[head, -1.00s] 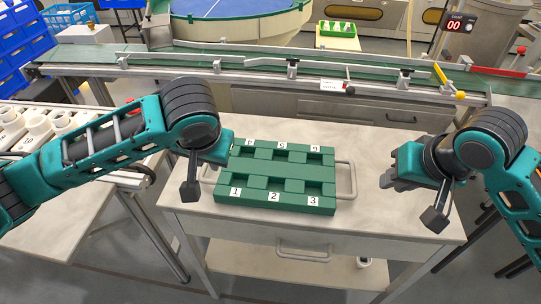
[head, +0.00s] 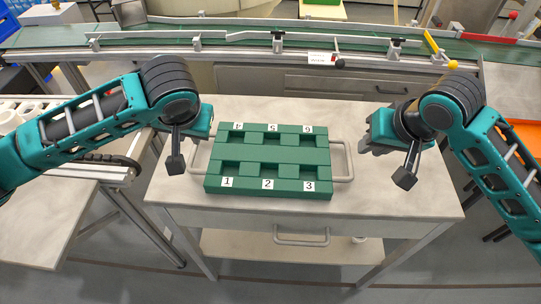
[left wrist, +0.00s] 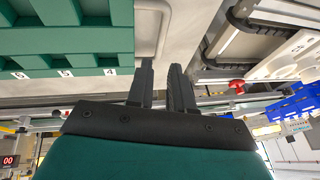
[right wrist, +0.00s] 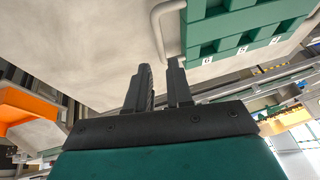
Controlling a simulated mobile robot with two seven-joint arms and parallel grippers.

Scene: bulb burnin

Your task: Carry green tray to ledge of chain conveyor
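The green tray (head: 270,155) lies flat on a grey-topped table, with six square pockets numbered 1 to 6 and no bulbs visible in them. It has a pale loop handle on its left (head: 195,158) and right (head: 349,162). My left gripper (head: 205,122) is above the left handle; in the left wrist view its fingers (left wrist: 161,72) are apart, near that handle, with nothing seen between them. My right gripper (head: 368,136) is right of the right handle; in the right wrist view its fingers (right wrist: 160,72) are apart and empty, near the handle.
A green belt conveyor (head: 200,37) with metal rails runs behind the table. At the left stands a line with white round holders (head: 12,118) and a dark chain-like strip (head: 110,158). An orange surface (head: 515,90) is at the right. The tabletop right of the tray is clear.

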